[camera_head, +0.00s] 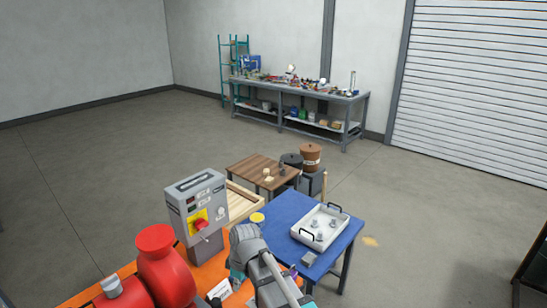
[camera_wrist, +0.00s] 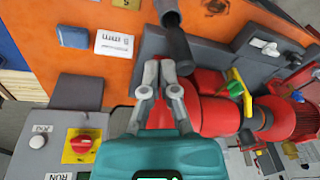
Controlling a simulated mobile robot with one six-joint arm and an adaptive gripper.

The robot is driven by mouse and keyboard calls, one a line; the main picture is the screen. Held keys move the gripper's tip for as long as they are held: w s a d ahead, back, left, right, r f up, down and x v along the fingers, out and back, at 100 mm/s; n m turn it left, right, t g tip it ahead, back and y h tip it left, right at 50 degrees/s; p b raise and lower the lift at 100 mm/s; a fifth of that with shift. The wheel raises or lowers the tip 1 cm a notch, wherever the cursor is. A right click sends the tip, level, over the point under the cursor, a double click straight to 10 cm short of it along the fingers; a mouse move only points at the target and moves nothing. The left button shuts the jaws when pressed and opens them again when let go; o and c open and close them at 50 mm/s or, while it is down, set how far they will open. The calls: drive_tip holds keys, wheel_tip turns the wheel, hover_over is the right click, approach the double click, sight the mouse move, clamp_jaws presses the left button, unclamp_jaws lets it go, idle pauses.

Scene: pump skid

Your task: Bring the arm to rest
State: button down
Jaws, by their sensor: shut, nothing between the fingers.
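My gripper (camera_wrist: 160,80) shows in the wrist view with its two grey fingers closed together and nothing between them. It hangs over the orange skid plate (camera_wrist: 190,12), near red pump parts (camera_wrist: 215,115) and a dark grey pipe (camera_wrist: 175,40). I cannot tell the gap between the fingertips and the pipe. In the head view my grey arm (camera_head: 250,250) reaches over the skid beside the control box (camera_head: 195,203); the fingers are hard to make out there.
The control box's red switch on a yellow plate (camera_wrist: 82,145) is close at lower left in the wrist view. A yellow-handled valve (camera_wrist: 237,88) stands right of the fingers. A blue table (camera_head: 280,212) with a white tray (camera_head: 320,228) stands right of the skid. Open floor (camera_head: 420,220) lies beyond.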

drive_tip(key=d+m+t+h, duration=0.1)
drive_tip(key=d+m+h, duration=0.1)
drive_tip(key=d+m, duration=1.85)
drive_tip(key=s+d+f+n+b, duration=0.3)
drive_tip(key=d+f+n+b, duration=0.3)
drive_tip(key=d+f+b, duration=0.1)
wheel_tip(320, 180, down, 2)
drive_tip(key=shift+s+d+g+b, duration=0.2)
drive_tip(key=shift+s+g+b, duration=0.15)
drive_tip(key=shift+b, duration=0.45)
